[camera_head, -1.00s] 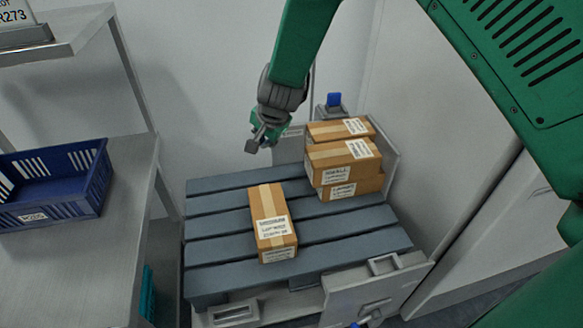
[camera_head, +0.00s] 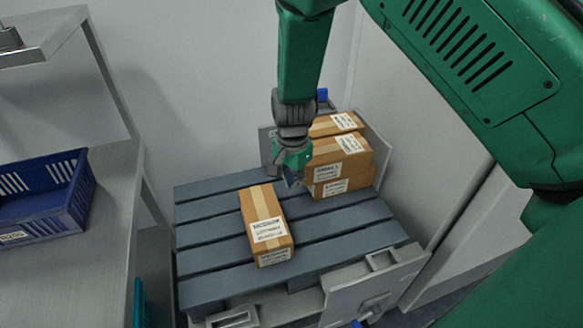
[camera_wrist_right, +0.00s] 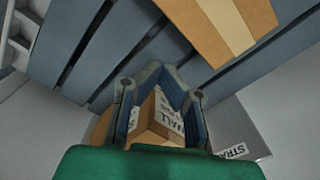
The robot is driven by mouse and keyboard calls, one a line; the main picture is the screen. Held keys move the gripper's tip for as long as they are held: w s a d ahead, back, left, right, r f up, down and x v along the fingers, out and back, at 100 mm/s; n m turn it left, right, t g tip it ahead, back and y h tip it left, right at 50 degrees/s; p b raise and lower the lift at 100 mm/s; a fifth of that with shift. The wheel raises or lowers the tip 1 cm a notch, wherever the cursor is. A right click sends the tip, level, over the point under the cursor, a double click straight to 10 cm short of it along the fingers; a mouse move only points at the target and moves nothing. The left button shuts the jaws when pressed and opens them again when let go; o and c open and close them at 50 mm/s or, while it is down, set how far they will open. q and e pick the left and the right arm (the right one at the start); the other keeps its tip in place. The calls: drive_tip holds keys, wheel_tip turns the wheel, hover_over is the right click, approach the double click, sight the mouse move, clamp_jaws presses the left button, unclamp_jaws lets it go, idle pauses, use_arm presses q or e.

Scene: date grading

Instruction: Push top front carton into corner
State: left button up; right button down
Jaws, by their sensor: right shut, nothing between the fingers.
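The top front carton (camera_head: 338,160), brown with a pale tape strip and white labels, lies on another carton (camera_head: 331,187) in the stack at the pallet's back right. My right gripper (camera_head: 293,180) is shut and empty, pointing down just left of the stack. In the head view its tips look close to the carton's left side; I cannot tell whether they touch. In the right wrist view a labelled carton (camera_wrist_right: 160,123) shows behind the gripper's fingers (camera_wrist_right: 172,78), partly covered by them. My left gripper is not in view.
Another carton (camera_head: 336,124) sits behind in the stack, against the grey corner panels (camera_head: 376,140). A single carton (camera_head: 267,222) lies mid-pallet on the blue-grey slats (camera_head: 205,240). A blue crate (camera_head: 62,212) stands on the shelf at left. The pallet's left slats are clear.

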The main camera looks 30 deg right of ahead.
sight(307, 168)
drive_tip(key=d, duration=0.1)
drive_tip(key=w+d, duration=0.1)
drive_tip(key=d, duration=0.1)
drive_tip(key=shift+w+d+r, duration=0.2)
drive_tip(key=shift+d, duration=0.1)
drive_tip(key=shift+w+d+r+p, duration=0.15)
drive_tip(key=shift+w+d+p, duration=0.1)
drive_tip(key=shift+d+p, duration=0.5)
drive_tip(key=shift+d, duration=0.25)
